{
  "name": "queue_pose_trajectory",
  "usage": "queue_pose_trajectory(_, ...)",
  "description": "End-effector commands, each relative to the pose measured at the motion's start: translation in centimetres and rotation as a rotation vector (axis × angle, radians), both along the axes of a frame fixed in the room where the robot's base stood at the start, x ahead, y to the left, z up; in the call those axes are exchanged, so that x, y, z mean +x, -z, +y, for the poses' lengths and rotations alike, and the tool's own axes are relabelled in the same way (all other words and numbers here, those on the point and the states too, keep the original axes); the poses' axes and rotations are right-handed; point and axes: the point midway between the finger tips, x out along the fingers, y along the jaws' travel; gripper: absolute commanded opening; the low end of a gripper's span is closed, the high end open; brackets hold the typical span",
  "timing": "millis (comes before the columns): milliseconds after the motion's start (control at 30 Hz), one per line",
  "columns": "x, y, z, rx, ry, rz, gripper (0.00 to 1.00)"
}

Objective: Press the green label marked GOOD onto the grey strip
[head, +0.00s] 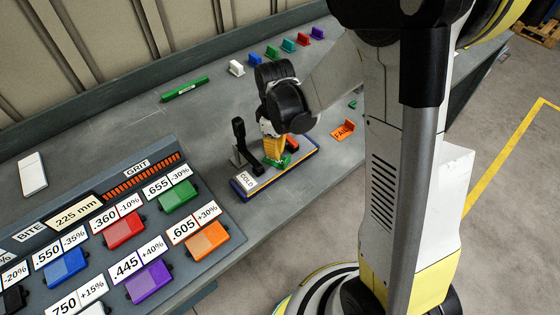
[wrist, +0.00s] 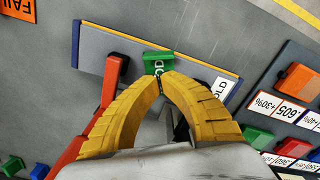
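My gripper (head: 274,157) is over the grey strip (head: 302,154), with its yellow fingers pointing down. In the wrist view the fingertips (wrist: 158,77) come together at the green label (wrist: 157,61). I cannot tell whether the label touches the strip.
A black lever (head: 240,140) stands left of my gripper, and a red lever (wrist: 112,78) stands beside the fingers. An orange FAIL label (head: 343,130) lies to the right. Several coloured labels (head: 272,53) stand at the back. A button panel (head: 110,235) fills the left front.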

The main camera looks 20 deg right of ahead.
Motion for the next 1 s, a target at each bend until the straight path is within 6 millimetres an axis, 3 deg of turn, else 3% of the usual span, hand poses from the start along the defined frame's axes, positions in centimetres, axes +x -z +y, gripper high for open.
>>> queue_pose_trajectory(1000,0.0,1.6,0.0,0.000,0.000,0.000,0.00)
